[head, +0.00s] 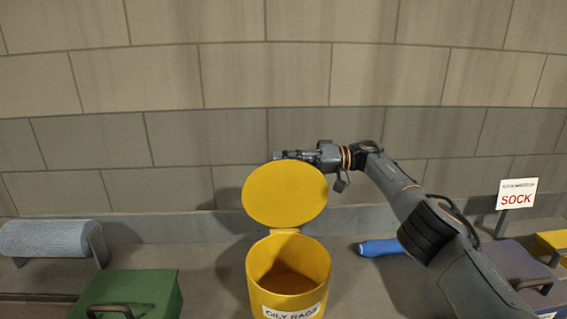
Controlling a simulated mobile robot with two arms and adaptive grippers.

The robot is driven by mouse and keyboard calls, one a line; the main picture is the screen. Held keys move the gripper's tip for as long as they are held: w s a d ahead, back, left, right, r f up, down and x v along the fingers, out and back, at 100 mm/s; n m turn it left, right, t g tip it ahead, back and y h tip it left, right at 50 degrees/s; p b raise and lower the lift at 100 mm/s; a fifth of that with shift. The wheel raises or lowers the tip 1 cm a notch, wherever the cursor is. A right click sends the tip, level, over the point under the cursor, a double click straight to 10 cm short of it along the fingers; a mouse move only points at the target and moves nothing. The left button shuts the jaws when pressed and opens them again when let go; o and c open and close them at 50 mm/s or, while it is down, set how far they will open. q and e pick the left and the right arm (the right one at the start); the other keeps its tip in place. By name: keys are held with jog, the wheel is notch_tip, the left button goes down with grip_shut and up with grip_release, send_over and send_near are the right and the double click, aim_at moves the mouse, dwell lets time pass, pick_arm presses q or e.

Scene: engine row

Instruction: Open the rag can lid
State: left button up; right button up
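The yellow rag can (260,294), labelled "OILY RAGS", stands upright on the bench at the bottom middle of the head view. Its round yellow lid (284,194) is raised and stands up from the hinge at the back rim. The can's inside shows and looks empty as far as I can see. My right gripper (280,156) is at the top edge of the lid, partly behind it. Its fingertips are small and partly hidden, so I cannot tell whether they touch the lid or are open. My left gripper is not in view.
A green box (150,290) with a handle and a grey-blue roll (52,238) on a stand are at left. A blue-handled object (380,247) lies right of the can, near my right arm. A "SOCK" sign (516,194) stands at far right. A block wall closes the back.

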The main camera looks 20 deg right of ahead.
notch_tip(320, 180, up, 10)
jog(key=shift+f, duration=0.15)
dwell(0.5)
